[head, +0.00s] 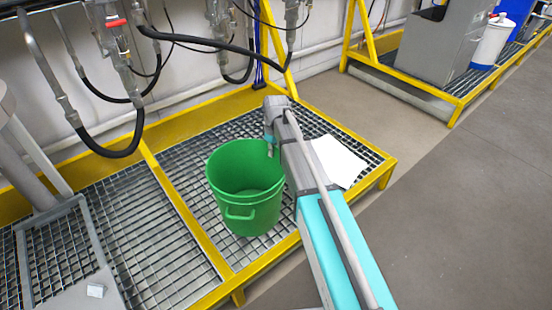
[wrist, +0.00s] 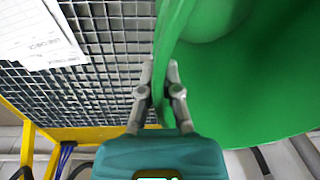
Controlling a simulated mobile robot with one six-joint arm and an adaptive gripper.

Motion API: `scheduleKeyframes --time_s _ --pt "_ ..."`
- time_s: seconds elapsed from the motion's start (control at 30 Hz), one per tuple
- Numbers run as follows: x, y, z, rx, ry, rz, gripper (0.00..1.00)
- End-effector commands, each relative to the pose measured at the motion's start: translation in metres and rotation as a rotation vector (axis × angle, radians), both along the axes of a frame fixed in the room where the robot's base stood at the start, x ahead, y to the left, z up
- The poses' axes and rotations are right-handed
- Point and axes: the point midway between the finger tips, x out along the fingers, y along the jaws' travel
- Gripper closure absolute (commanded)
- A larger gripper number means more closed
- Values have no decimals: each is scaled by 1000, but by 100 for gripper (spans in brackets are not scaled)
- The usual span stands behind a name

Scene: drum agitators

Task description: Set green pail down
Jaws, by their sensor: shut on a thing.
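The green pail (head: 249,199) is upright and empty over the metal grating in the head view. I cannot tell whether its base touches the grating. My gripper (head: 271,150) is at the pail's right rim, partly hidden behind my arm. In the wrist view my gripper (wrist: 161,88) has one finger on each side of the pail's wall (wrist: 170,50) and is shut on its rim. The pail's inside (wrist: 240,85) fills the right of that view.
The grating (head: 180,236) has a raised yellow frame (head: 200,228). A white sheet (head: 338,161) lies right of the pail, also in the wrist view (wrist: 38,35). Hoses and pipes (head: 115,148) hang at the back left. Bare grating lies left of the pail.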

Motion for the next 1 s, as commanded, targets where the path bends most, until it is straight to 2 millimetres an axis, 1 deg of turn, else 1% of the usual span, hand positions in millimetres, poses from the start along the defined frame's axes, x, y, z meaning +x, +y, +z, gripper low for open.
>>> scheduleKeyframes --time_s 0.17,0.4,0.5,1.0 --pt "9 -1 -13 1 1 0 100" --pt "7 0 -32 1 1 1 100" --pt "7 0 -37 1 1 1 100" --pt "7 0 -40 1 1 1 100"
